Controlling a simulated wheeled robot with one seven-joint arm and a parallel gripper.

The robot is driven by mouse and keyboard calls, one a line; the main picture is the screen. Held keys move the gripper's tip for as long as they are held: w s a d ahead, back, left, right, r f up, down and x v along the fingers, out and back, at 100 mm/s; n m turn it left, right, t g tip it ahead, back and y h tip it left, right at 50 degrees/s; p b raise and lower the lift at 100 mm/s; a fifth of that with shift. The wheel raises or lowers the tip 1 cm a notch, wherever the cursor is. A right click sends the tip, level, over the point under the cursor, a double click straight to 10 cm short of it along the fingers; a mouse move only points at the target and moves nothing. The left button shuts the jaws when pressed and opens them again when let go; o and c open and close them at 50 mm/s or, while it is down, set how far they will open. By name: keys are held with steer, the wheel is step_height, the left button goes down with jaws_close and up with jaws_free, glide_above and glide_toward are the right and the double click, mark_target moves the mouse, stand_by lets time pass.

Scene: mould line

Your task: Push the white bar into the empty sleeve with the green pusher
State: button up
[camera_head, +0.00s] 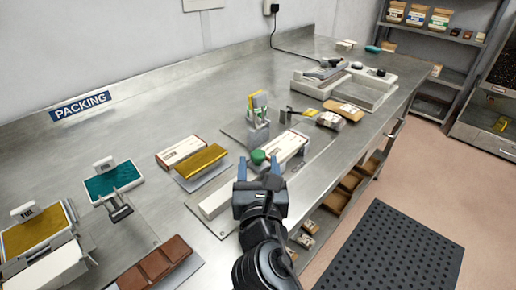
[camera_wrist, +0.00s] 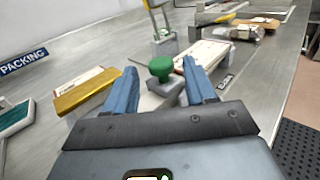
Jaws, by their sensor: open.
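The pusher's green knob (camera_head: 258,156) stands on a grey block, near the end of a printed white sleeve (camera_head: 287,146). In the wrist view the green knob (camera_wrist: 161,68) shows between my blue fingers, with the sleeve (camera_wrist: 204,54) beyond it. My gripper (camera_head: 258,170) is open and empty, just on the near side of the knob; I see no contact. A long pale bar-like piece (camera_head: 214,204) lies left of my gripper; I cannot tell whether it is the white bar or a guide. The sleeve's opening is hidden.
A gold bar (camera_head: 202,160) lies beside another printed carton (camera_head: 181,149) to the left. A grey stand (camera_head: 258,130) with a yellow top rises behind the knob. Foil trays and a brown chocolate slab (camera_head: 155,263) lie front left. The back left bench is clear.

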mark_target(258, 156)
steer(key=shift+w+a, duration=0.15)
steer(key=shift+w, duration=1)
steer(key=shift+w+a, duration=0.1)
steer(key=shift+w, duration=1)
steer(key=shift+r, duration=0.1)
jaws_close()
